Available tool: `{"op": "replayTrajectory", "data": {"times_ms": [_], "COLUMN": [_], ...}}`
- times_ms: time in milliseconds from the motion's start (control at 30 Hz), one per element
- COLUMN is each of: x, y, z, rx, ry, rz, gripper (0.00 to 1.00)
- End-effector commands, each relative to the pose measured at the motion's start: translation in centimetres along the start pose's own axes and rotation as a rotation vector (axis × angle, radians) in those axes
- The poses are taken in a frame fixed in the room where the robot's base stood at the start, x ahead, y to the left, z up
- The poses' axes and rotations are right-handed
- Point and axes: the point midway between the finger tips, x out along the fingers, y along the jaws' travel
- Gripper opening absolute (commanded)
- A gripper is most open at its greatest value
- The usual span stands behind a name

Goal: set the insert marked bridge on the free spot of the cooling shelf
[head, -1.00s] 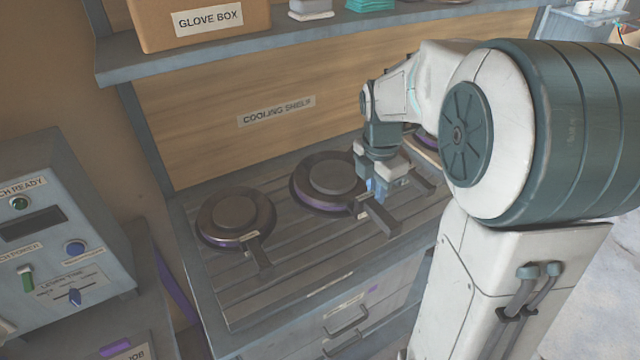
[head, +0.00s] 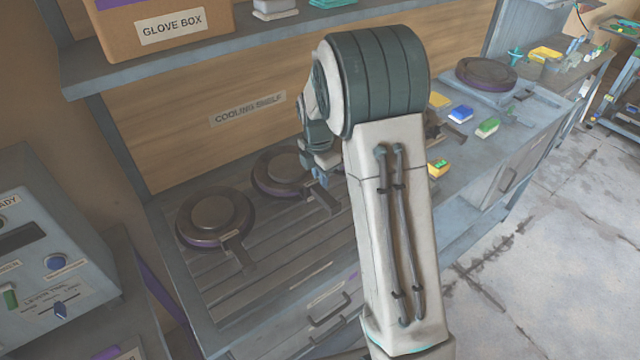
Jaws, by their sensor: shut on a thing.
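The cooling shelf (head: 200,290) is a ribbed grey top below a sign reading COOLING SHELF. A dark round insert (head: 215,214) with a purple rim and a handle stands at its left. A second dark round insert (head: 280,170) sits to the right and farther back, its handle pointing to the front right. My gripper (head: 321,172) is at this second insert's handle side and looks shut on its handle, low over the shelf. My arm hides part of the gripper and the shelf's right part. The small handle labels are too small to read, so I cannot tell which insert is bridge.
A control box (head: 50,265) stands at the left. An upper shelf (head: 200,55) holds a cardboard glove box (head: 165,25). At the right, a bench carries another round insert (head: 487,74) and small coloured blocks (head: 461,113). Bare ribs show in front of the two inserts.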

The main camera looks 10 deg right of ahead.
Motion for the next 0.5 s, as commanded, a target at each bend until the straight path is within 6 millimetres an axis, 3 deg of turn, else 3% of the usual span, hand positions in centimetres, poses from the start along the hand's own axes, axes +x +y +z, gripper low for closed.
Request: {"op": "replayTrajectory", "data": {"times_ms": [200, 500], "x": [2.7, 3.1], "y": [0.0, 0.0], "z": [-0.2, -0.2], "rx": [0.000, 0.000], "ry": [0.000, -0.001], "rz": [-0.001, 0.003], "gripper": [0.00, 0.00]}}
